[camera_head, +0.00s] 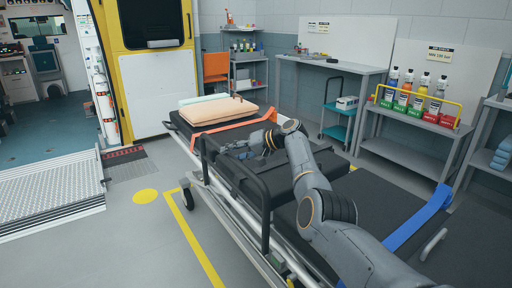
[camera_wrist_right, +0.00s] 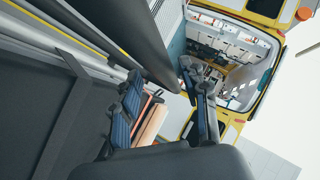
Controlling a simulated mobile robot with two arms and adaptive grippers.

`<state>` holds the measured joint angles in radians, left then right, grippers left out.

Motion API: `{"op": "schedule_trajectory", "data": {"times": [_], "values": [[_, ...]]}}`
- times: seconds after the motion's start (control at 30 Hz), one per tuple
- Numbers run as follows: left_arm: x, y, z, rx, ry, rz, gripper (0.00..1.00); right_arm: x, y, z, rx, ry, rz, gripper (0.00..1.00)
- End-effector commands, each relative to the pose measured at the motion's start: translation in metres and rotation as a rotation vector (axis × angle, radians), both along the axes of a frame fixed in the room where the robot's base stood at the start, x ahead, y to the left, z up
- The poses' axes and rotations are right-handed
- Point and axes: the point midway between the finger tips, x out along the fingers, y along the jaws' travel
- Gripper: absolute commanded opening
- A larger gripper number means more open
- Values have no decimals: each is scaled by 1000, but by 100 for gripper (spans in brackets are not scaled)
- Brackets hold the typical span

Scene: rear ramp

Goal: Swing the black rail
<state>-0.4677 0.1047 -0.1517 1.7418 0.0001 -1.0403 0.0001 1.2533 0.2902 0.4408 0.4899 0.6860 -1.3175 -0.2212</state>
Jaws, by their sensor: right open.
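The black rail (camera_head: 232,172) stands raised along the near long side of the stretcher (camera_head: 395,205), its posts reaching down to the frame. My right arm comes in from the lower right over the stretcher. My right gripper (camera_head: 238,149) is close behind the far part of the rail. In the right wrist view, my right gripper (camera_wrist_right: 165,110) is open, with its two fingers apart. A thick dark bar, apparently the rail (camera_wrist_right: 145,35), runs down toward the gap between them. I cannot tell whether either finger touches it. My left gripper is not in view.
An orange strap (camera_head: 228,133) and pillows (camera_head: 215,110) lie at the stretcher's far end, a blue strap (camera_head: 425,215) at the near right. A ramp (camera_head: 50,200) leads into the yellow vehicle (camera_head: 153,65). The floor left of the stretcher is clear. Shelves with bottles (camera_head: 415,105) stand at the right.

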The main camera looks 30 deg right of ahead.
Motion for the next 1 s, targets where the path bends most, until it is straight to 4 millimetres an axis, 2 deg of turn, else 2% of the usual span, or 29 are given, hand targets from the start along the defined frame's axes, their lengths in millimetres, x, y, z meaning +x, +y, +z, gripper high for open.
{"op": "schedule_trajectory", "data": {"times": [0.53, 0.7, 1.0], "values": [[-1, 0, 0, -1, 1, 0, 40, -59, -53, 39, -2, 1, -4, 45], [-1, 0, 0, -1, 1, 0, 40, -67, -59, 44, -1, 2, -1, 45], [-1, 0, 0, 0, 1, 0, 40, -68, -60, 45, -1, 2, -1, 45]]}}
